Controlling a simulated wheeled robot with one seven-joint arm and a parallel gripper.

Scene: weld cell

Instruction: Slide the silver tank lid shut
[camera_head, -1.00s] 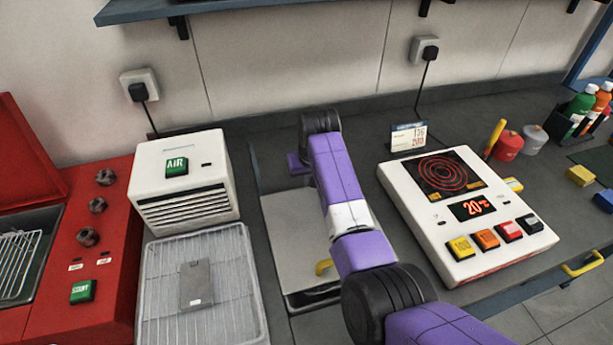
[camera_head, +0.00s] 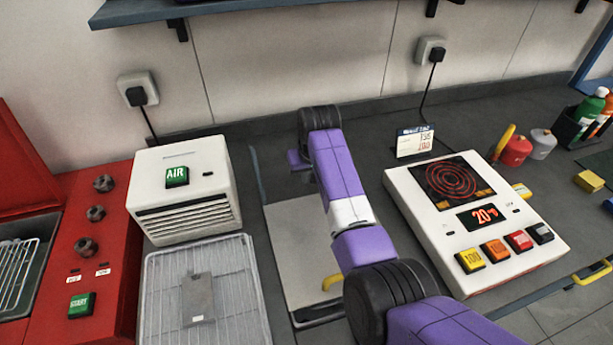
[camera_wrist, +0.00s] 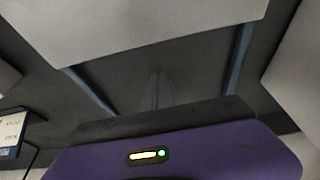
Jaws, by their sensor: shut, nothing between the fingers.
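The silver tank lid (camera_head: 300,250) is a flat pale grey panel in the middle of the counter in the head view. A yellow handle (camera_head: 332,280) shows at its right, partly behind my arm. Beyond the lid's far edge lies a dark uncovered stretch between rails. In the wrist view the lid (camera_wrist: 130,22) fills the top, its edge crossing between two blue-grey rails (camera_wrist: 92,92). My gripper (camera_wrist: 157,76) has its thin fingers together and empty, over the dark stretch, apart from the lid's edge in the picture. Contact cannot be told. My arm hides the fingers in the head view.
A white AIR unit (camera_head: 183,190) and a wire rack (camera_head: 235,290) stand left of the lid. A white hotplate (camera_head: 440,215) reading 20 °C stands right, with a small card (camera_head: 414,142) behind it. The wall closes off the back.

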